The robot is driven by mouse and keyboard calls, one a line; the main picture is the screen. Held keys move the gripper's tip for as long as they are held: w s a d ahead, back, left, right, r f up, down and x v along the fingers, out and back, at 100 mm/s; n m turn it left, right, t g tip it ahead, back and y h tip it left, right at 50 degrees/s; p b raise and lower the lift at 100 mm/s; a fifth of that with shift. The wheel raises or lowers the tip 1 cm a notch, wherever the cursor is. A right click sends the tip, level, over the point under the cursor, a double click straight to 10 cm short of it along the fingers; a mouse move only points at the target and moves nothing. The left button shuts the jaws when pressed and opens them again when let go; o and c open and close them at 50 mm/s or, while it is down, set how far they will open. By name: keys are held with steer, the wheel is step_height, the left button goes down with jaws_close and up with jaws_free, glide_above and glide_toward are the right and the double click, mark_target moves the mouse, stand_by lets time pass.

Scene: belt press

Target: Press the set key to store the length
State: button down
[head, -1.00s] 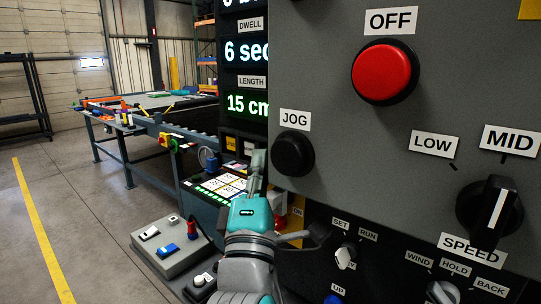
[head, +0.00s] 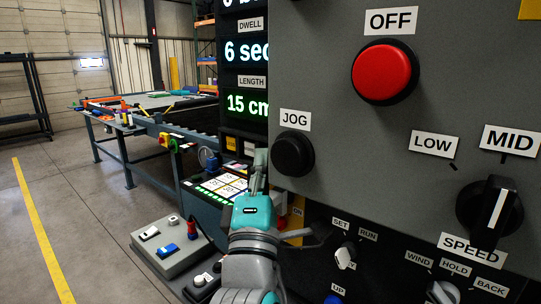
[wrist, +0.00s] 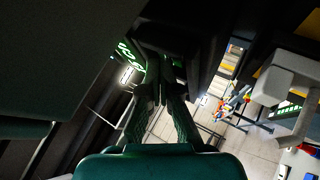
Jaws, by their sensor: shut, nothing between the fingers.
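The dark display panel (head: 246,70) shows DWELL 6 sec and LENGTH 15 cm in lit digits. Below the length line are a yellow key (head: 231,143) and a paler key (head: 249,148); their lettering is too small to read. My gripper (head: 260,157) is shut and empty, its fingertips just below and right of the paler key. I cannot tell whether they touch anything. In the wrist view the shut fingers (wrist: 155,88) point at a dark block (wrist: 172,40), and green digits show at upper left. The key face is hidden there.
The grey control box with the red OFF button (head: 383,72) and black JOG button (head: 293,154) stands close on the right. A SET/RUN selector (head: 346,254) sits below it. A lit keypad (head: 224,188) lies left of my gripper. Open floor is further left.

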stand_by(0.6)
steer(key=shift+s+a, duration=0.45)
steer(key=shift+s, duration=0.15)
steer(key=shift+s+a, duration=0.75)
steer(key=shift+s, duration=0.25)
steer(key=shift+s+a, duration=0.75)
steer(key=shift+s, duration=0.2)
